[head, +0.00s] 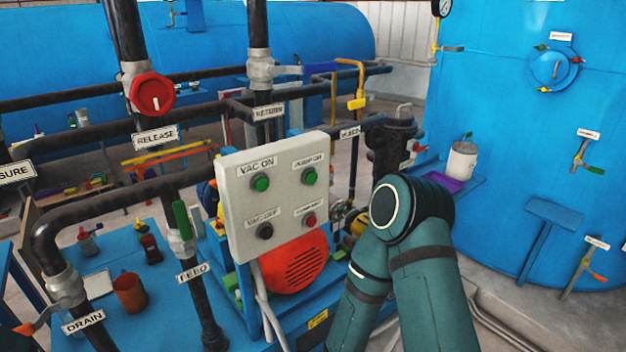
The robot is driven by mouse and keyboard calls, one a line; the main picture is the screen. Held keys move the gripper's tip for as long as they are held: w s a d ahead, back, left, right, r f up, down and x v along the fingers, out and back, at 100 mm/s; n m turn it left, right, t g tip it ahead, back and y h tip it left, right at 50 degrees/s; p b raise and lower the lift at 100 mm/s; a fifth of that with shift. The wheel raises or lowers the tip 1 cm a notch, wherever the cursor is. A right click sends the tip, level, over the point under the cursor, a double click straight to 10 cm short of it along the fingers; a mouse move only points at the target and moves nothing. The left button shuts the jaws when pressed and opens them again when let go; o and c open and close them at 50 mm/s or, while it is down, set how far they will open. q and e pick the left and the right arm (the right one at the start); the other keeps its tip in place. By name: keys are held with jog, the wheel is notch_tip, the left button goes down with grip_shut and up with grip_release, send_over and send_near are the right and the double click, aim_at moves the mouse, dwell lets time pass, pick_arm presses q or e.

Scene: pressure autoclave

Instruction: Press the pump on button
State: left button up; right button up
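A pale control panel (284,203) stands near the middle of the head view, tilted slightly. The pump on button (309,176) is the green one at its upper right, under a small blurred label that seems to read PUMP ON. To its left is the green VAC ON button (261,183). Below are a black button (264,231) under VAC OFF and a red button (309,221) under a label too blurred to read surely. Nothing covers the buttons. A bent teal arm of mine stands right of the panel, apart from the buttons in the picture. Neither gripper shows.
A large blue tank (500,130) fills the right. The panel's front looks unobstructed.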

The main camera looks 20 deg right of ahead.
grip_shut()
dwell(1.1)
